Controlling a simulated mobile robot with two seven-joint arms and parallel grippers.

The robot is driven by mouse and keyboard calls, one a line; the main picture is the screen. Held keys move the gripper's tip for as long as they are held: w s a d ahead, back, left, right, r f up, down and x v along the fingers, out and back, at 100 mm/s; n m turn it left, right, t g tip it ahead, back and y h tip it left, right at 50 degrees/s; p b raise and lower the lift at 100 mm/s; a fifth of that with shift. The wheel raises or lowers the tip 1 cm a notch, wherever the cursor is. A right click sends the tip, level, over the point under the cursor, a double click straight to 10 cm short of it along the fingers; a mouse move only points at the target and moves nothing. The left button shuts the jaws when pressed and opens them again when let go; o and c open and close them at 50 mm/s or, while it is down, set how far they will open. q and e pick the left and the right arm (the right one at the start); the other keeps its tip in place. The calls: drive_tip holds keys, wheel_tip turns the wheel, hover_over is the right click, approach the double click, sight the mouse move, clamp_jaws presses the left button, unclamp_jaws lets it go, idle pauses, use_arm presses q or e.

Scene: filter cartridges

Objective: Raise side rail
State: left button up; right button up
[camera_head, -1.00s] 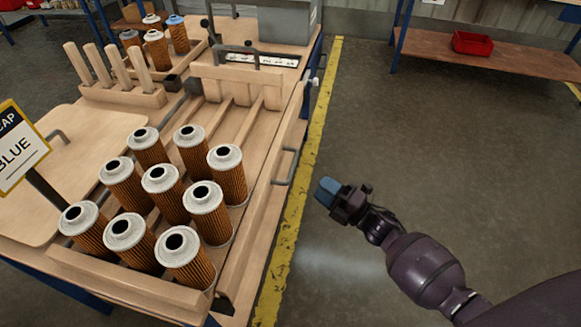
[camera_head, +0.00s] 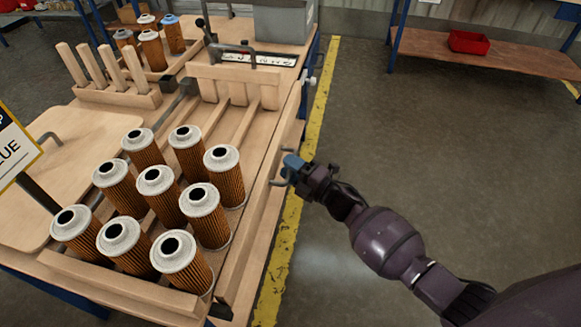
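The side rail (camera_head: 252,232) is a long wooden board along the right edge of the table, beside the filter cartridges. It looks lowered, with its top below the cartridge tops. A grey bar handle (camera_head: 279,183) sticks out from its outer side. My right gripper (camera_head: 292,167), with blue fingertips, is at this handle and covers its far part. Whether the fingers are around it, touching it or shut cannot be made out. My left gripper is not in view.
Several white-capped orange cartridges (camera_head: 155,180) stand in rows just left of the rail. A wooden gate (camera_head: 235,85) crosses the lanes behind them. A sign (camera_head: 12,150) stands at the left. The floor on the right is clear up to a shelf with a red bin (camera_head: 469,41).

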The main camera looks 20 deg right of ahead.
clamp_jaws()
wheel_tip(320, 180, up, 5)
drive_tip(key=p, duration=0.2)
drive_tip(key=shift+w+r+p, duration=0.1)
drive_tip(key=shift+r+p, duration=0.05)
drive_tip(key=shift+p, duration=0.2)
drive_tip(key=shift+r, duration=0.35)
drive_tip(key=shift+p, duration=0.3)
drive_tip(key=shift+f, duration=0.15)
unclamp_jaws()
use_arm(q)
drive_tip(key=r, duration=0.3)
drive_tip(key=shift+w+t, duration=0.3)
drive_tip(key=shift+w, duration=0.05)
